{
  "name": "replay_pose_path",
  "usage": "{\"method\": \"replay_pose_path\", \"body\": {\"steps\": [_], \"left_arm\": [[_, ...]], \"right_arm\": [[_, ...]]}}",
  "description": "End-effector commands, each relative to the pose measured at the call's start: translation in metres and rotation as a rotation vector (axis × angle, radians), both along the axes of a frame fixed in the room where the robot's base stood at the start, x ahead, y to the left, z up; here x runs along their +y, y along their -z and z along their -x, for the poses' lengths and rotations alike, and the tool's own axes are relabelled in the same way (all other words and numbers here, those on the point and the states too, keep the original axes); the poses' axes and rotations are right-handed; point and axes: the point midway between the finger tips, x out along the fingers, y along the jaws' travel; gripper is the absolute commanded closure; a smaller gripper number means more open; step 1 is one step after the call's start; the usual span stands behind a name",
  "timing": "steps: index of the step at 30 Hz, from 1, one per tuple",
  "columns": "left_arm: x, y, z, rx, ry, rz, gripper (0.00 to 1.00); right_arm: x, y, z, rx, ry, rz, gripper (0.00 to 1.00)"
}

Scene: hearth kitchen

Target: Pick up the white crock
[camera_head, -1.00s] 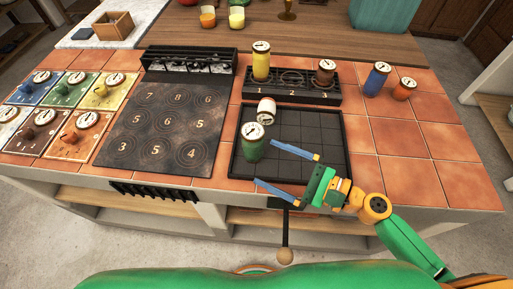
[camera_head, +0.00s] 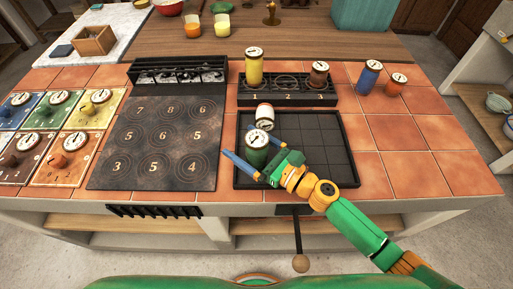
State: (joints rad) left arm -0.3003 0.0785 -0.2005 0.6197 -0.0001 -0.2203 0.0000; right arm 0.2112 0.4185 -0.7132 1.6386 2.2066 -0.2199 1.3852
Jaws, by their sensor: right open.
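The white crock (camera_head: 264,113) is at the back left of the black gridded tray (camera_head: 352,170). It seems to lie on its side, its dial-marked end facing me. A green crock (camera_head: 257,155) with a dial lid stands upright just in front of it in the tray. My right gripper (camera_head: 250,143) is open, low over the tray's left part. One blue finger is left of the green crock and the other is partly hidden to its right, close to the white crock. I cannot tell whether either finger touches a crock. My left gripper is not in view.
A black numbered rack (camera_head: 290,97) behind the tray holds a yellow crock (camera_head: 254,70) and a brown crock (camera_head: 318,74). A blue crock (camera_head: 368,76) and an orange crock (camera_head: 396,84) stand to the right. A dark numbered hob (camera_head: 155,140) is left. Right-hand tiles are clear.

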Motion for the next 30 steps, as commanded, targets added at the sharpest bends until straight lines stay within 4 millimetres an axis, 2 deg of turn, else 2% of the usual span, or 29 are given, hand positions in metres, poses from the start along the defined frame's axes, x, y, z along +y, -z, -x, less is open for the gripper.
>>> {"method": "replay_pose_path", "body": {"steps": [5,16,25,30], "left_arm": [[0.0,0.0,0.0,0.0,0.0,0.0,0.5],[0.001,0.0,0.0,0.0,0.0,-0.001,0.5],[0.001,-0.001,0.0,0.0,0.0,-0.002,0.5],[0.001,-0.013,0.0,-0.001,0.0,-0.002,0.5]], "right_arm": [[0.0,0.0,0.0,-0.001,0.0,0.001,0.0],[0.0,0.0,0.0,-0.001,0.0,0.001,1.0],[0.0,-0.002,0.0,-0.002,0.0,0.0,1.0],[-0.001,-0.021,0.0,-0.005,0.0,0.002,1.0]]}}
